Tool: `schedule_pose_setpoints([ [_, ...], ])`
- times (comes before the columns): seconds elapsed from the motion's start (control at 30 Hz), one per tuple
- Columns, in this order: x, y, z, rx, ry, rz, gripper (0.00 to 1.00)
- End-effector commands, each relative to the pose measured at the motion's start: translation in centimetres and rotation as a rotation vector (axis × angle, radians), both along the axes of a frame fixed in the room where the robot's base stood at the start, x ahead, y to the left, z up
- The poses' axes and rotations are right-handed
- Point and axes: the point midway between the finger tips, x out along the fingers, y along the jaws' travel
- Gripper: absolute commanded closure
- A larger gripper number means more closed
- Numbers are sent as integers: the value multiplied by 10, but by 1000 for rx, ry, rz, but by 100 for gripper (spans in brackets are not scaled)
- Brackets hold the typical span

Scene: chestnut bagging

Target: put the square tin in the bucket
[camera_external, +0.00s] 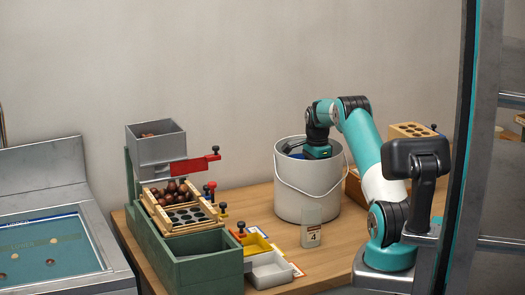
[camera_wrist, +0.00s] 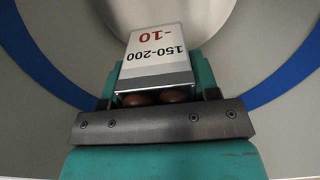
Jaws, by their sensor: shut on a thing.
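The square tin (camera_wrist: 158,72), pale with a printed label reading "150-200" and "-10", is between the teal fingers of my gripper (camera_wrist: 158,92) in the wrist view. Brown rounded chestnuts (camera_wrist: 172,95) show at its near edge. The light grey bucket (camera_external: 308,188) with a wire handle stands on the wooden table. My gripper (camera_external: 317,153) is at the bucket's mouth, pointing down inside the rim. In the wrist view the bucket's inner wall with a blue band (camera_wrist: 282,85) surrounds the tin. The tin is hidden in the external view, and whether it touches the bottom cannot be told.
A green sorting stand (camera_external: 205,262) with a grey hopper (camera_external: 157,148) and a tray of chestnuts is at left. A small white tray (camera_external: 270,270), yellow tray (camera_external: 256,243) and a clear holder marked 4 (camera_external: 311,236) stand before the bucket. A wooden block with holes (camera_external: 412,130) is behind my arm.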

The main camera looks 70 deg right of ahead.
Motion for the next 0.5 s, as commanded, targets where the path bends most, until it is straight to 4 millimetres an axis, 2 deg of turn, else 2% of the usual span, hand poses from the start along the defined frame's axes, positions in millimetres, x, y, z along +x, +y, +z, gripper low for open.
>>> schedule_pose_setpoints([
  [0.1,0,0,-25,1,1,0,71],
  [0.37,0,0,-47,0,0,0,71],
  [0.5,0,0,-68,1,1,0,71],
])
